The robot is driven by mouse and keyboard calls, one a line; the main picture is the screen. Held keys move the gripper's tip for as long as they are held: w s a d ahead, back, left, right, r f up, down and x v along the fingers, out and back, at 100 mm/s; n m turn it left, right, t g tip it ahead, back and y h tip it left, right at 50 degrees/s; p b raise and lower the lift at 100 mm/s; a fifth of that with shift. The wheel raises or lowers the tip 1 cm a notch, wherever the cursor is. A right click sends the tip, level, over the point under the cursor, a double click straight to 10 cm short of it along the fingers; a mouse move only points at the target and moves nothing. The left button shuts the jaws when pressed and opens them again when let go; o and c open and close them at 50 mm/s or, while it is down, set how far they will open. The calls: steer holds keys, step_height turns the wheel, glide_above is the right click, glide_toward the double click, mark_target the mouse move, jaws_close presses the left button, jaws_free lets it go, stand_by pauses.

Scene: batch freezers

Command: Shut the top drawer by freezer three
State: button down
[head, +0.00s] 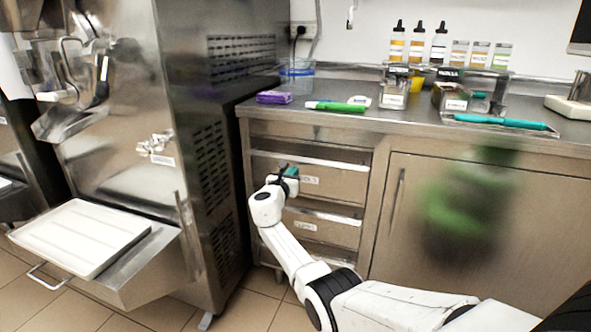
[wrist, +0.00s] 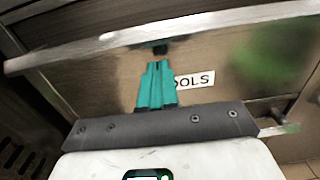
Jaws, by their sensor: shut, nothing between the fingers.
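The top drawer (head: 340,183) is in the steel counter right of the freezer, with a pale handle bar along its upper edge and a partly hidden label. It fills much of the wrist view (wrist: 228,88), where its label ends in "OOLS". I cannot tell how far out it stands. My gripper (head: 289,171) is at the left part of the drawer front, below the handle bar. Its teal fingers (wrist: 158,66) are shut together and empty, tips pointing at the front just under the bar. Whether they touch it is unclear.
A second labelled drawer (head: 325,228) lies below. The freezer (head: 205,130) stands close on the left, with a white tray (head: 82,237) on its shelf. A cabinet door (head: 415,240) is to the right, behind a blurred green patch. Bottles and tools stand on the counter (head: 290,112).

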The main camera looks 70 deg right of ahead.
steer(key=a+p, duration=0.3)
steer(key=a, duration=0.8)
steer(key=shift+s+a+p, duration=0.2)
steer(key=shift+s+p, duration=0.15)
steer(key=shift+s, duration=0.05)
steer(key=shift+f, duration=0.1)
steer(key=s+a+f+m+y, duration=0.4)
steer(key=s+a+f+m, duration=0.15)
steer(key=a, duration=0.35)
steer(key=s+a+f+m+y, duration=0.45)
steer(key=s+a+f, duration=0.2)
steer(key=a, duration=0.35)
steer(key=s+a+f+m+y, duration=0.4)
steer(key=s+a+f+m, duration=0.25)
steer(key=a, duration=0.25)
steer(key=s+a+m+y, duration=0.3)
steer(key=s+a+y, duration=0.2)
steer(key=s+a, duration=0.6)
step_height(320, 180, up, 24)
steer(key=w+a+p, duration=0.2)
steer(key=p, duration=2.1)
steer(key=shift+f, duration=0.25)
steer(key=shift+d, duration=0.1)
